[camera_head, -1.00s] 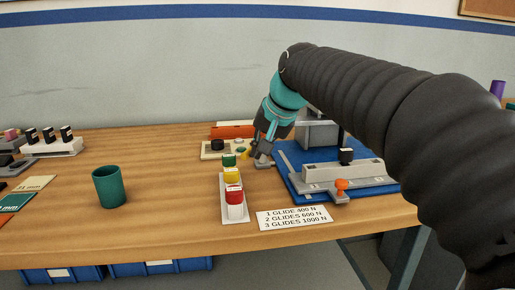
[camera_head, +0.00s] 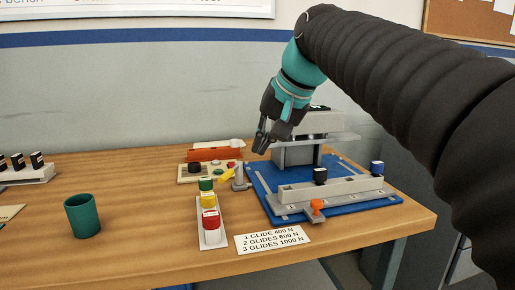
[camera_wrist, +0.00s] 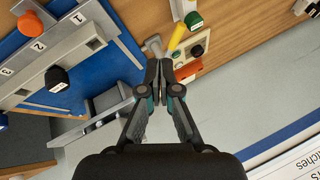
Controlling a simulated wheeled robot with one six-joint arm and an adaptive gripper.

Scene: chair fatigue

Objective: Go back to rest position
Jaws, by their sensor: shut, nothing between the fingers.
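My gripper (camera_head: 262,143) is raised above the workbench in the head view, near the back edge of the blue fixture. In the wrist view the gripper (camera_wrist: 159,92) has its fingertips together with nothing between them. The yellow handle also shows beyond the fingertips in the wrist view (camera_wrist: 177,38).
A white rack (camera_head: 208,233) with green, yellow and red parts stands in front. A card with glide loads (camera_head: 272,240) lies beside it. A green cup (camera_head: 82,216) stands at left. A control box (camera_head: 193,174) sits behind. The wall is behind the bench. Bare wood lies left of the rack.

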